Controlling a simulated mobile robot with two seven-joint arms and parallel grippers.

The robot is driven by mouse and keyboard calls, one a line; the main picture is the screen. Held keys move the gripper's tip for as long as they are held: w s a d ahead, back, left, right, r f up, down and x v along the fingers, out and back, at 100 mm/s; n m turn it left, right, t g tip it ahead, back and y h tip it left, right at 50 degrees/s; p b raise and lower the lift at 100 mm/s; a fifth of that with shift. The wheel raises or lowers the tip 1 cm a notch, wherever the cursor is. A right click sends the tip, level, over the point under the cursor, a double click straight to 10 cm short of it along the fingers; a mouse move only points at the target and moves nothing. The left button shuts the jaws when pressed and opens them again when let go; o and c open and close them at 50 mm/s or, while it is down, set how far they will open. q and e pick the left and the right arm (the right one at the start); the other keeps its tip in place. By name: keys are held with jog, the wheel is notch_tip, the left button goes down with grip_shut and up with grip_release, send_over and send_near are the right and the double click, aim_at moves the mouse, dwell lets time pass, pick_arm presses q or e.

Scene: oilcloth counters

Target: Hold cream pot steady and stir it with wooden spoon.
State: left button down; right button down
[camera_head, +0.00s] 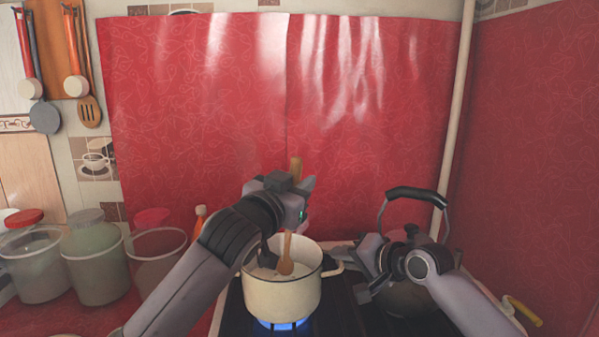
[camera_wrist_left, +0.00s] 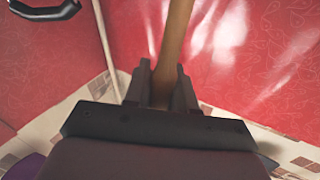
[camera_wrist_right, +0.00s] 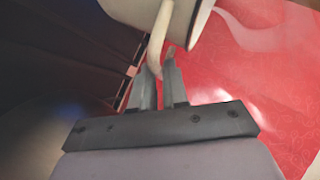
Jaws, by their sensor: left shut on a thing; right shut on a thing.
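The cream pot (camera_head: 283,297) stands on the lit burner, its opening facing up. My right gripper (camera_head: 348,262) is shut on the pot's right handle, which shows curved between the fingers in the right wrist view (camera_wrist_right: 158,36). The wooden spoon (camera_head: 286,258) stands nearly upright, its head low in the pot's opening. My left gripper (camera_head: 293,195) is above the pot and shut on the spoon's handle; the handle also shows between its fingers in the left wrist view (camera_wrist_left: 173,45). My left arm hides part of the pot's left rim.
A kettle (camera_head: 410,298) with a raised black handle stands right of the pot, partly behind my right arm. A blue flame (camera_head: 283,324) burns under the pot. Several jars (camera_head: 95,262) stand at the left. A red oilcloth wall (camera_head: 200,110) closes the back.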

pick_arm(q)
jog(key=shift+w+a+f, duration=0.1)
jog(key=shift+w+f, duration=0.05)
jog(key=shift+f, duration=0.7)
jog(key=shift+w+a+f, duration=0.1)
jog(key=shift+w+f, duration=0.05)
jog(key=shift+f, duration=0.65)
jog(key=shift+w+a+f, duration=0.1)
jog(key=shift+w+f, duration=0.05)
jog(key=shift+f, duration=0.7)
jog(key=shift+d, duration=0.15)
